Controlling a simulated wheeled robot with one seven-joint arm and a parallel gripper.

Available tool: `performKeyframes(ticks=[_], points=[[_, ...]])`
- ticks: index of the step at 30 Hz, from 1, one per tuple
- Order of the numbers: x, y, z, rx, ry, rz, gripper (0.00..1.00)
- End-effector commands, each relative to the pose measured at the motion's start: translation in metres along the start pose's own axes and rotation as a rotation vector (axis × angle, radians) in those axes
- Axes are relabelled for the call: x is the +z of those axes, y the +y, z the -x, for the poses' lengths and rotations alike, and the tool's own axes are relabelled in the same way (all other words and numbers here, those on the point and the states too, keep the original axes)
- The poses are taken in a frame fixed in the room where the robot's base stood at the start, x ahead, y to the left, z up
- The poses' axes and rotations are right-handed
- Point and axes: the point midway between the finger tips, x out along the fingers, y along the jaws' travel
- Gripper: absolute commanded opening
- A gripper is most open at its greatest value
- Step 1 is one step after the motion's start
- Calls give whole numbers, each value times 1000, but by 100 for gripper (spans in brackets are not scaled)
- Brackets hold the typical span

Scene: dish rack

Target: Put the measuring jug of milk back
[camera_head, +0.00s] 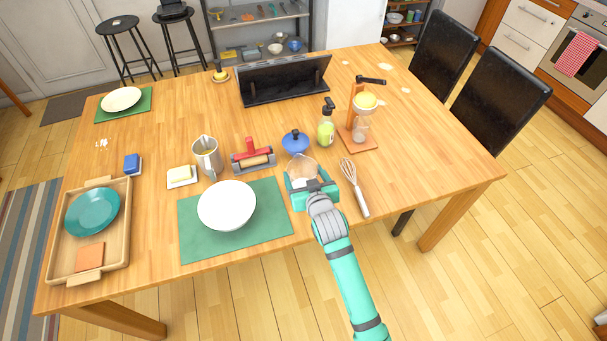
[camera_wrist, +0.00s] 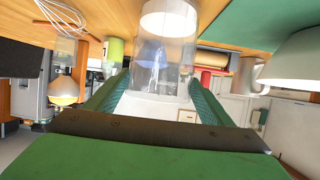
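The measuring jug (camera_head: 302,166) is clear, with white milk low inside. It is upright near the front edge of the table, right of the green placemat. My gripper (camera_head: 311,188) is at the jug from the front, with teal fingers. In the wrist view, which is turned over, the jug (camera_wrist: 165,60) is between the two fingers (camera_wrist: 160,85), one on each side, with no clear gap. I cannot tell whether the fingers press on it. The milk (camera_wrist: 168,14) shows at the top of that view. My gripper hides the jug's lower part in the head view.
A white bowl (camera_head: 227,203) is on the green placemat (camera_head: 197,235) to the left. A whisk (camera_head: 353,184) lies close on the right. A blue lidded pot (camera_head: 295,143), a yellow-green bottle (camera_head: 326,131) and a juicer (camera_head: 358,136) stand behind. The table's right part is mostly clear.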

Motion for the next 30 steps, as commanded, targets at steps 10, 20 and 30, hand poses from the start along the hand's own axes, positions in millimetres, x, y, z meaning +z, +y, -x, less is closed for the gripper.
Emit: performKeyframes(ticks=[10,20,30], points=[[0,-1,0,-1,-2,0,96],[0,0,17,1,-1,0,96],[0,1,56,1,1,-1,96]])
